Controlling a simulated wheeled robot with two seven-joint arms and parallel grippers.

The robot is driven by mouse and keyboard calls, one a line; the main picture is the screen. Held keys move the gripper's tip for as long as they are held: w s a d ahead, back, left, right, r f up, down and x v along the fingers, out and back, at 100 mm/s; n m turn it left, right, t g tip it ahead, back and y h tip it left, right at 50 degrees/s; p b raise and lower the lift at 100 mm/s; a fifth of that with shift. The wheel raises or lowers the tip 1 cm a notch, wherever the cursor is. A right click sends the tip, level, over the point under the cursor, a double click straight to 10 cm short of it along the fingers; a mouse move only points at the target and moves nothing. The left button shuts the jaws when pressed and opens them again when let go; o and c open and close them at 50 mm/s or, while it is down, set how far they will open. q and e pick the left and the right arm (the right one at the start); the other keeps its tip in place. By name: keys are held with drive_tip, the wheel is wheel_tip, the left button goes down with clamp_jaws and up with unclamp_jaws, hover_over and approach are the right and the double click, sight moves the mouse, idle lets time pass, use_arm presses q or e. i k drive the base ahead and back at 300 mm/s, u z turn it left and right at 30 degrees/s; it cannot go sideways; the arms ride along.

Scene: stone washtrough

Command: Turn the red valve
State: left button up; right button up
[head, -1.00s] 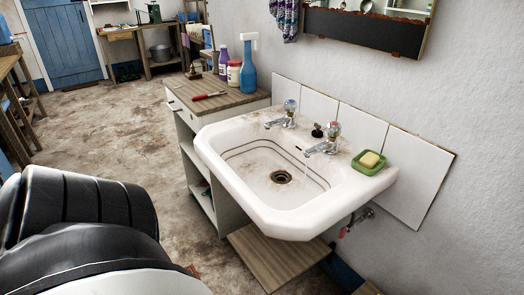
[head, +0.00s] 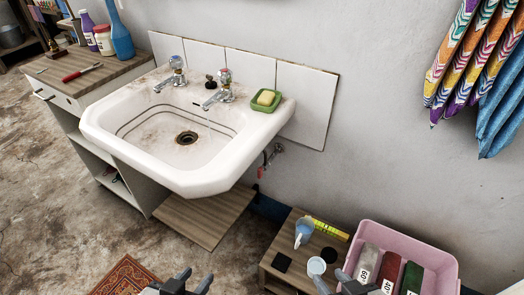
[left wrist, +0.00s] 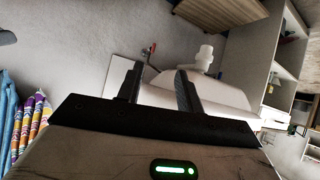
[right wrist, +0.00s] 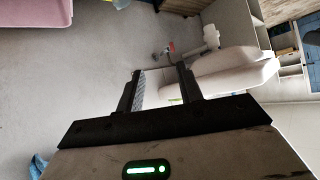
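The small red valve (head: 261,171) hangs on a short metal pipe from the wall, below the right side of the white sink (head: 200,180). It also shows as a small red handle in the left wrist view (left wrist: 153,47) and in the right wrist view (right wrist: 171,47). My left gripper (head: 194,276) is at the bottom edge of the head view, open and empty, well apart from the valve. My right gripper (head: 341,278) is further right at the bottom edge, also open and empty, in front of the pink tub (head: 440,257).
A wooden board (head: 205,216) lies under the sink. Colourful towels (head: 470,60) hang at right. A green soap dish (head: 266,103) sits on the sink rim.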

sight(260, 169)
drive_tip(key=z, duration=0.05)
drive_tip(key=k, duration=0.5)
drive_tip(key=u, duration=1.7)
drive_tip(key=i, duration=0.9)
drive_tip(key=z, duration=2.15)
